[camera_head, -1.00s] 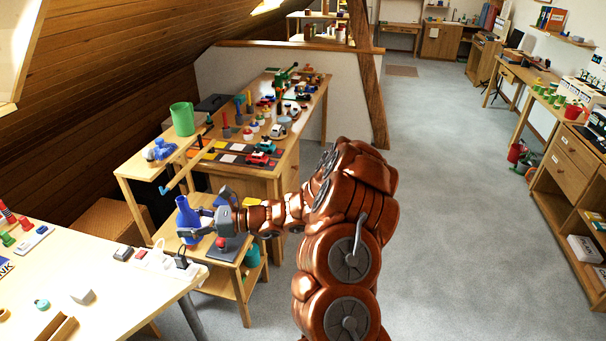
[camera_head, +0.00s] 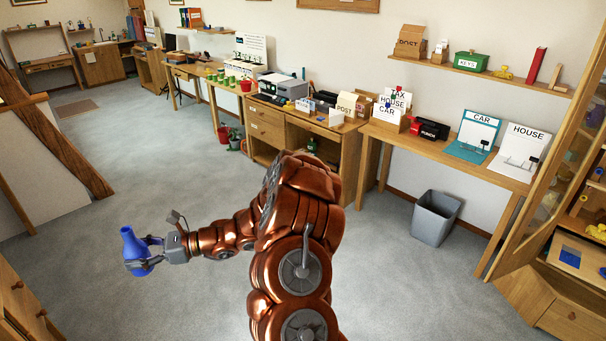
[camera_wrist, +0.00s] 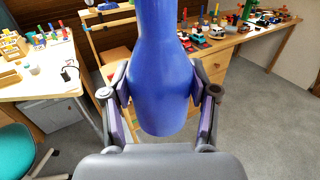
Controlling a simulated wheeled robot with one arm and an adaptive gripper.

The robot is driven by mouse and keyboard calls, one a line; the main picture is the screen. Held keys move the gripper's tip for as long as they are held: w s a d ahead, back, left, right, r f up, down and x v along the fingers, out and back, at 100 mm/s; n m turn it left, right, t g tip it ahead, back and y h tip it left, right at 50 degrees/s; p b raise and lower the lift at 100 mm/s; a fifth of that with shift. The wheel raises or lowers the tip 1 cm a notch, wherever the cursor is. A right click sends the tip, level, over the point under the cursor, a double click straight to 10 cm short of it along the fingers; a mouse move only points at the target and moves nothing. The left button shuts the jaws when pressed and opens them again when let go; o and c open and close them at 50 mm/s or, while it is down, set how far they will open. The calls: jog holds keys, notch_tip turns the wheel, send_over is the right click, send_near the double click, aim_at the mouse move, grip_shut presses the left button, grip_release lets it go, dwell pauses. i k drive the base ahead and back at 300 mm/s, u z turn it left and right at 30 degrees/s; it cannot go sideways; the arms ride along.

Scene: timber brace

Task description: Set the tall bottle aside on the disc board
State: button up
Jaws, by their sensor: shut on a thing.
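The tall blue bottle (camera_head: 132,255) is held above the grey carpet at the left of the head view, its neck up and leaning slightly. My gripper (camera_head: 145,256) is shut around the bottle's body from the right side. In the wrist view the bottle (camera_wrist: 165,75) stands between the two fingers of my gripper (camera_wrist: 158,88), which touch its sides; its top is cut off by the frame. I cannot pick out the disc board in either current view.
A long side table (camera_head: 402,142) with CAR and HOUSE stands runs along the right wall. An open cabinet (camera_head: 560,285) is at far right. The mid-floor is clear. A toy-covered workbench (camera_wrist: 235,42) shows in the wrist view.

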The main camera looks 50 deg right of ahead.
aim_at(585, 252)
jog(key=z, duration=3.15)
jog(key=i, duration=1.7)
